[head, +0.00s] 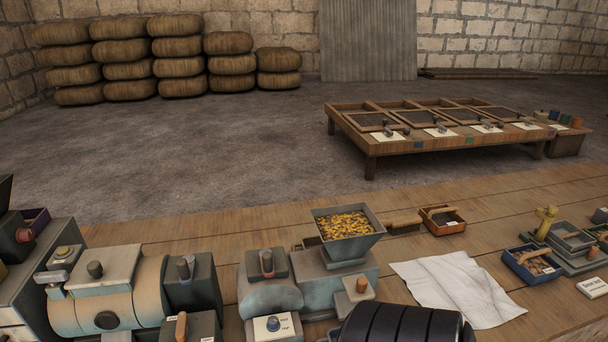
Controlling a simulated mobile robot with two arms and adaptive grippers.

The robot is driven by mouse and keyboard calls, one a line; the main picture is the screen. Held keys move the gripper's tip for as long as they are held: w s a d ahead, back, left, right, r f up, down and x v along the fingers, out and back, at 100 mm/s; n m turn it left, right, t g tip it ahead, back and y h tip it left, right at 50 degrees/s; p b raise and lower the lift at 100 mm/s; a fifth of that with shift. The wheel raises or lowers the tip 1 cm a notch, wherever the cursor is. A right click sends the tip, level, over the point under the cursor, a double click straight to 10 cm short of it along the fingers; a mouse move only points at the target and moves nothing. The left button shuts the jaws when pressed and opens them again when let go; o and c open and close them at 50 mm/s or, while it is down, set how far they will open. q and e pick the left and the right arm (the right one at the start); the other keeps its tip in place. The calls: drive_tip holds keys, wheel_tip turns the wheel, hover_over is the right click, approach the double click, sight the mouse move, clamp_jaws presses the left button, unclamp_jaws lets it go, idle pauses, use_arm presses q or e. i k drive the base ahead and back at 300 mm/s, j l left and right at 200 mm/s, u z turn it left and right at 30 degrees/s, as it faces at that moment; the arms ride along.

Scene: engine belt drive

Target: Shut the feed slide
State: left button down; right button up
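A metal hopper (348,240) full of yellow grain (347,224) stands on a blue-grey machine housing (325,275) at the bench's middle. A wooden piece like a handle (403,222) lies just right of the hopper, level with its rim; I cannot tell if it joins the hopper. A small block with an orange-brown knob (361,285) sits at the housing's right front. No part is clearly marked as the feed slide, so I cannot tell whether it is open or shut.
A white cloth (458,287) lies right of the hopper. A small wooden box (442,220) stands behind it, a blue tray (531,264) farther right. A cream drum machine (110,300) fills the left.

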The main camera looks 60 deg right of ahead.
sight(358, 288)
drive_tip(key=z, duration=0.45)
drive_tip(key=k+z, duration=0.1)
drive_tip(key=z, duration=0.8)
drive_tip(key=l+z, duration=0.1)
drive_tip(key=z, duration=0.75)
drive_tip(key=u, duration=0.4)
